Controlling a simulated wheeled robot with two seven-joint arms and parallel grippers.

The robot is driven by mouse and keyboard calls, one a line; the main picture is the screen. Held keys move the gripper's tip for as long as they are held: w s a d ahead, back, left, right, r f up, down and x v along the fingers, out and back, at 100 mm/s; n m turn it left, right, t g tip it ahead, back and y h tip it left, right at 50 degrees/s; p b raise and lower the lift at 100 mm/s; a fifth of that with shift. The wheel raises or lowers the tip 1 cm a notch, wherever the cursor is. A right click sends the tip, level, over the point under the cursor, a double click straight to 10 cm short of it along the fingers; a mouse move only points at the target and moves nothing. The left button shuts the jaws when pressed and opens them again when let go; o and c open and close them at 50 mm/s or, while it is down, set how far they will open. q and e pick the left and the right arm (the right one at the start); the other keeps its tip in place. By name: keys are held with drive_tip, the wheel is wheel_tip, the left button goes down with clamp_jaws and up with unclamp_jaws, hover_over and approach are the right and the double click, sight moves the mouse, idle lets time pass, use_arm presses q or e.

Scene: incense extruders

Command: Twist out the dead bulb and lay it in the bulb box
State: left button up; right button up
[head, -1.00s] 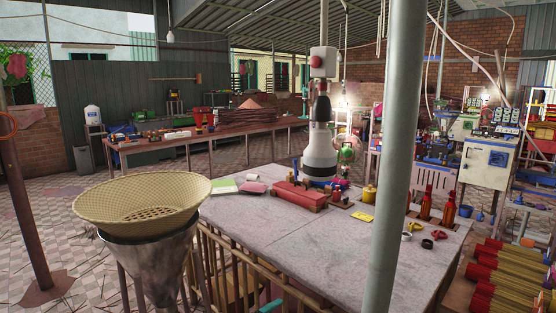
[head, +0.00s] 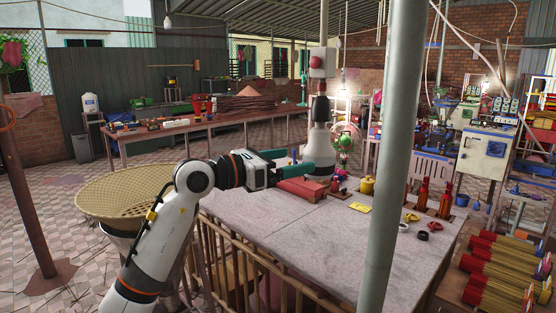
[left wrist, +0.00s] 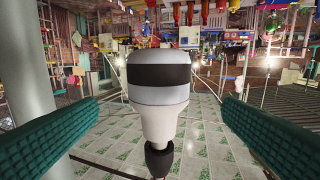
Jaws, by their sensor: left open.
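The bulb (head: 319,139), white with a dark band, hangs from a dark socket (head: 320,108) above the table. In the left wrist view the bulb (left wrist: 158,92) appears upside down, its dark socket (left wrist: 158,158) at the bottom. My left gripper (head: 308,160) is open and empty, level with the lower bulb in the head view. In the left wrist view its green fingers (left wrist: 175,98) spread either side of the bulb, with gaps on both sides. I cannot tell for certain which container is the bulb box; a red box (head: 300,190) lies on the table below the gripper.
The grey table (head: 310,235) is mostly clear at its front. A yellow card (head: 359,207), a yellow pot (head: 367,185) and two red bottles (head: 422,194) stand or lie toward the right. A grey post (head: 393,150) crosses the view. A woven basket (head: 115,192) stands left.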

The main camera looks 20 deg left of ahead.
sight(326, 155)
use_arm(q)
drive_tip(key=p+x, duration=0.3)
drive_tip(key=x, duration=0.6)
drive_tip(key=shift+s+r, duration=0.1)
drive_tip(key=shift+w+d, duration=0.25)
drive_tip(key=shift+w, duration=0.1)
drive_tip(key=c, duration=1)
drive_tip(key=shift+o, duration=0.2)
drive_tip(key=shift+m+g+h+b, duration=0.5)
drive_tip(key=shift+h+b, duration=0.05)
drive_tip(key=shift+h, duration=0.05)
drive_tip(key=shift+s+f+m+g+h+b, duration=0.1)
drive_tip(key=shift+f+m+g+h+b, duration=0.15)
drive_tip(key=shift+g+h+b, duration=0.2)
drive_tip(key=shift+d+r, duration=0.1)
